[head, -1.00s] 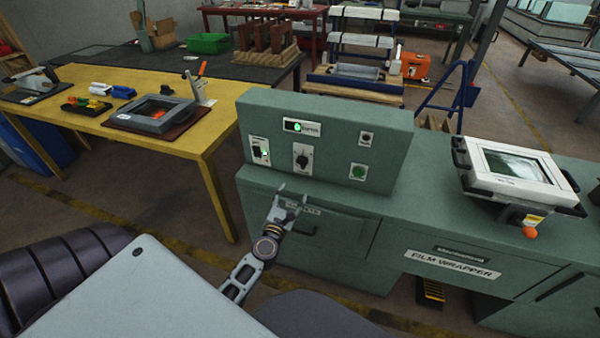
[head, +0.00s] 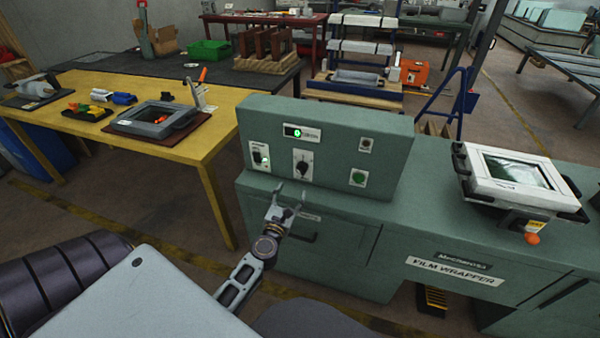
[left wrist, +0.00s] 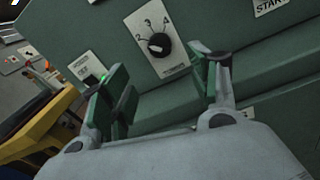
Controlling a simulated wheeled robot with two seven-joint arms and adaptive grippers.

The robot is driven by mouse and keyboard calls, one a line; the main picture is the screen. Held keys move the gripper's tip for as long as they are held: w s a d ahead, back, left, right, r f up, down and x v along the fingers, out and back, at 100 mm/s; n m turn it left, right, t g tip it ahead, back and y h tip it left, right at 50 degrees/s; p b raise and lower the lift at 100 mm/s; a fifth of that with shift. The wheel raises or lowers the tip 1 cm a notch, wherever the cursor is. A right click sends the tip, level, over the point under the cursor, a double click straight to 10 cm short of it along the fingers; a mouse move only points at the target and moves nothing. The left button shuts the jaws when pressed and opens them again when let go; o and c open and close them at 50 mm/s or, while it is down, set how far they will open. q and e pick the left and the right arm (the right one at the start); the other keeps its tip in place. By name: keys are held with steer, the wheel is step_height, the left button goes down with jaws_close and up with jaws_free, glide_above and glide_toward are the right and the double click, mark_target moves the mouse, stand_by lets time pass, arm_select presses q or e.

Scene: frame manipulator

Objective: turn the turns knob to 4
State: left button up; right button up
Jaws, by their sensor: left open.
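The turns knob (head: 302,168) is a small black knob on a white plate on the front of the green control box (head: 220,188). In the left wrist view the knob (left wrist: 158,44) shows the numbers 2, 3 and 4 around its upper side. A small white mark shows on the knob's left part, but I cannot tell its exact setting. My left gripper (head: 289,193) is open and empty, just below and in front of the knob in the head view. In the left wrist view its green-padded fingers (left wrist: 163,75) are apart, with the knob beyond the gap between them.
A lit switch (head: 259,155) is left of the knob, a green button (head: 358,178) right of it, and a green-lit display (head: 301,133) above. A yellow table (head: 190,150) stands at the left.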

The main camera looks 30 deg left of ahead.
mark_target(300, 172)
arm_select(q)
steer(key=p+x, duration=0.1)
steer(key=x, duration=0.6)
steer(key=shift+x, duration=1.3)
steer(key=shift+w+a, duration=0.15)
steer(key=shift+w, duration=0.5)
steer(key=shift+w+a, duration=0.2)
steer(key=shift+w, duration=0.5)
arm_select(e)
steer(key=shift+s+d+f, duration=0.1)
steer(key=shift+s+d, duration=0.2)
steer(key=shift+s, duration=0.2)
steer(key=shift+s+d+f, duration=0.1)
steer(key=shift+s+d, duration=0.2)
steer(key=shift+s, duration=0.2)
arm_select(q)
steer(key=shift+c, duration=0.4)
steer(key=c, duration=0.9)
